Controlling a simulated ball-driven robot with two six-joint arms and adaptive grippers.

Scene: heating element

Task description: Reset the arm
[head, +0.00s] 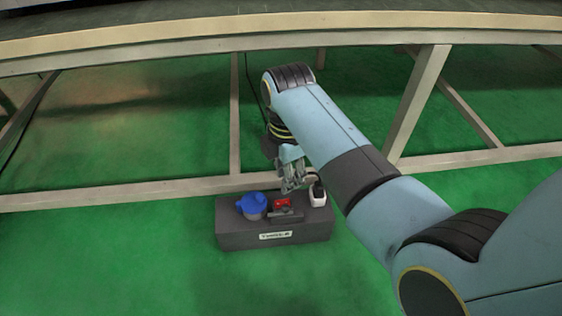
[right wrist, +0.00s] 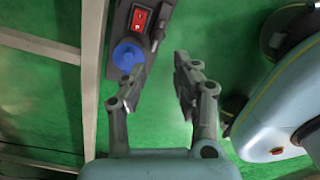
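A dark grey box (head: 236,238) with a label on its front stands on the green floor in the head view. On its top are a blue round knob (head: 252,206), a red switch (head: 283,203) and a small white item with a dark top (head: 318,196). My right gripper (head: 292,186) hangs over the box's back edge, partly hiding its top. In the right wrist view my right gripper (right wrist: 157,70) is open, with nothing between its fingers. There the blue knob (right wrist: 127,56) and red switch (right wrist: 140,18) lie beyond the left finger. My left gripper is not in view.
A beige frame (head: 130,194) with posts and a low rail runs just behind the box. A slanted post (head: 418,100) stands beyond my right arm. A long ledge (head: 280,22) crosses the top. The green floor in front and left of the box is clear.

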